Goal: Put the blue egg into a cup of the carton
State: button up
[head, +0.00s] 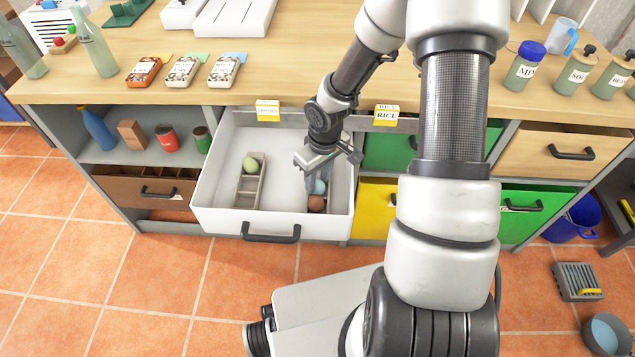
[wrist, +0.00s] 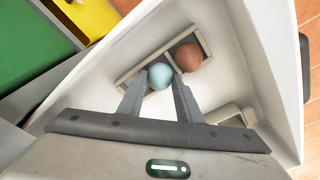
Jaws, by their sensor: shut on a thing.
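My gripper (head: 319,181) is shut on the blue egg (head: 320,188) inside the open white drawer. In the wrist view the blue egg (wrist: 159,75) sits between the two fingertips (wrist: 161,82). It is over a narrow carton (wrist: 202,37) at the drawer's right side, next to a brown egg (head: 316,204) that rests in that carton. I cannot tell whether the blue egg touches the carton. A second narrow carton (head: 248,203) stands left of middle in the drawer, with a green egg (head: 251,165) at its far end and empty cups nearer me.
The white drawer (head: 224,222) is pulled out below a wooden counter (head: 330,75); its walls surround the gripper. Bare drawer floor lies between the two cartons. Shut green and yellow (head: 376,205) drawers stand right. An open shelf with a blue bottle (head: 98,130) and cans is left.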

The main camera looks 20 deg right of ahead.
aim_at(317, 180)
notch_tip(317, 180, up, 10)
jog(key=p, duration=0.4)
jog(key=w+a+b, duration=0.2)
jog(key=a, duration=0.6)
jog(key=w+a+b, duration=0.3)
jog(key=a, duration=0.6)
jog(key=shift+f, duration=0.45)
jog(key=shift+w+a, duration=0.15)
jog(key=shift+w, duration=0.05)
jog(key=shift+f+b, duration=2.25)
jog(key=shift+f, duration=0.8)
